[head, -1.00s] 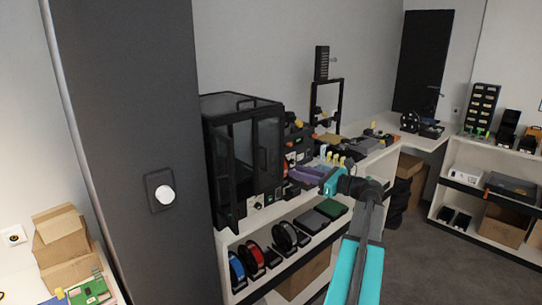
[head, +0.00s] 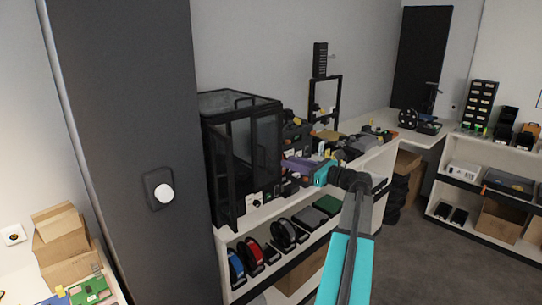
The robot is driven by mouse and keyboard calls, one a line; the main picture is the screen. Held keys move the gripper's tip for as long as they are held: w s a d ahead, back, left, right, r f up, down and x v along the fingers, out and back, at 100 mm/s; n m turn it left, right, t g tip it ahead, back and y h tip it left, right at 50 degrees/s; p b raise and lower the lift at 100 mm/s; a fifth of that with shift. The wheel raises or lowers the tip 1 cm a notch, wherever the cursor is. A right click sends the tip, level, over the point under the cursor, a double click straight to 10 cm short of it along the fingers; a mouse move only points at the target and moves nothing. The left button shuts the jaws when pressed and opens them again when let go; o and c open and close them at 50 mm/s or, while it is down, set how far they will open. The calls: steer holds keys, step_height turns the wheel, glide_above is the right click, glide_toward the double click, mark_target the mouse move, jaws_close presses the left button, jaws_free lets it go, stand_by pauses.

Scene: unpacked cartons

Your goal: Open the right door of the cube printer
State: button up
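The cube printer (head: 211,128) is a black-framed box with clear panels, standing on the left end of the white workbench. Its left door (head: 221,178) stands swung out toward me, with a dark handle. Its right door (head: 266,150) is a dark-framed clear panel with a vertical handle and looks closed. My gripper (head: 312,174) is teal and dark, held at the end of my arm to the right of the printer and apart from the right door. It points toward the bench; its fingers are too small and cluttered to tell whether they are open.
A purple item (head: 298,165) and several tools crowd the bench right of the printer, behind my gripper. Spools (head: 283,234) and dark flat boxes (head: 327,205) sit on the shelf below. A dark pillar (head: 130,110) stands at left. Floor (head: 450,260) at right is clear.

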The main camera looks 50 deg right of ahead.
mark_target(265, 155)
steer(key=w+a+p, duration=0.1)
steer(key=w+p, duration=0.1)
steer(key=w, duration=0.7)
steer(key=shift+w+a, duration=0.15)
steer(key=shift+w, duration=0.2)
jaws_close()
stand_by(1.0)
steer(key=shift+a, duration=0.2)
steer(key=shift+d, duration=0.1)
